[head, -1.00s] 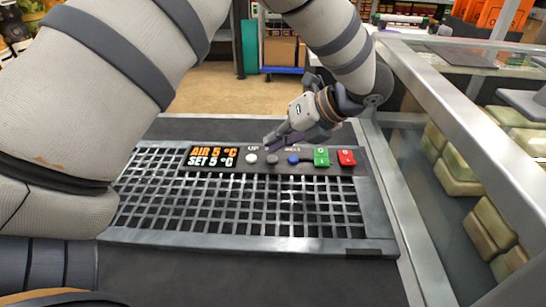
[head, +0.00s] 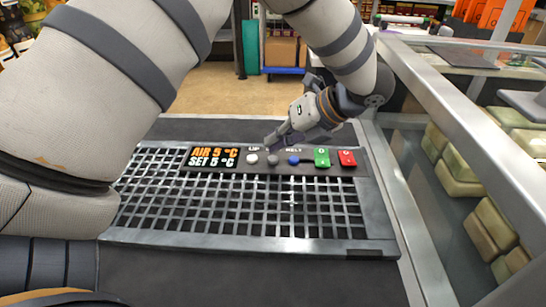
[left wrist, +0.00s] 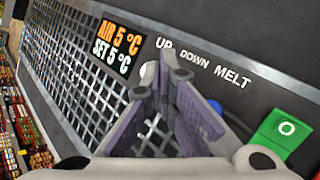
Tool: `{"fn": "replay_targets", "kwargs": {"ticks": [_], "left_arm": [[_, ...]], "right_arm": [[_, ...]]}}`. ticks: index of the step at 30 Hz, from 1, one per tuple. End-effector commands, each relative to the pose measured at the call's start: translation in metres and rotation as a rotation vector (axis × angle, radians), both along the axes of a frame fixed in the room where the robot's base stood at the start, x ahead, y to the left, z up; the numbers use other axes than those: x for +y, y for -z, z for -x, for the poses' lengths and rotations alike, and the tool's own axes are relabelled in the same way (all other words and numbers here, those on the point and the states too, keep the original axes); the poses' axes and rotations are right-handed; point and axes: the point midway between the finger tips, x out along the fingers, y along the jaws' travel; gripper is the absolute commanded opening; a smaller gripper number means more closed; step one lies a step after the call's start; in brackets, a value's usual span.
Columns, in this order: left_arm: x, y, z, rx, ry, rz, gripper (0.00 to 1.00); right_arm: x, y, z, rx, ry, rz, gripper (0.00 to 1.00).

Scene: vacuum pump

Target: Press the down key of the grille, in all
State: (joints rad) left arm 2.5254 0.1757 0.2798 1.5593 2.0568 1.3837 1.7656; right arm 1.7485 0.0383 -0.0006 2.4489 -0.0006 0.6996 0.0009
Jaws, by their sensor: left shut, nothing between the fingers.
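The grille (head: 240,215) has a dark control strip along its far side. Its display (head: 213,157) reads AIR 5 °C and SET 5 °C. The grey down key (head: 273,160) sits between the white up key (head: 252,159) and the blue melt key (head: 293,160). My left gripper (head: 270,141) is shut and empty, its tips just beyond the down key and apart from it in the head view. In the left wrist view the closed fingers (left wrist: 160,85) cover the down key; part of the up key (left wrist: 149,72) and blue key (left wrist: 215,107) show beside them. My right gripper is out of view.
A green key (head: 321,157) and a red key (head: 347,157) sit to the right on the same strip. A glass-walled case with a metal rim (head: 455,110) stands along the right, with pale packs inside. My left arm covers much of the left side.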

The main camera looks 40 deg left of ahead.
Motion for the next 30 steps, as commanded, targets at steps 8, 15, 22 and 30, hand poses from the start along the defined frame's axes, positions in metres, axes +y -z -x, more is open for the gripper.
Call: {"fn": "replay_targets", "kwargs": {"ticks": [8, 15, 22, 30], "left_arm": [[0.000, 0.001, 0.000, 0.000, 0.000, 0.000, 0.00], [0.000, 0.008, 0.000, 0.000, 0.001, -0.001, 0.00], [0.000, 0.008, 0.000, 0.000, 0.000, 0.000, 0.00], [0.000, 0.011, 0.000, 0.000, 0.000, 0.000, 0.00]], "right_arm": [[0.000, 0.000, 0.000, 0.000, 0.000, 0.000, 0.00], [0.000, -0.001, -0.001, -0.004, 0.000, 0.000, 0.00], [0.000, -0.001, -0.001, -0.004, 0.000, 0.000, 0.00], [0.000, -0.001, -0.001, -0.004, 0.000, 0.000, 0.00]]}}
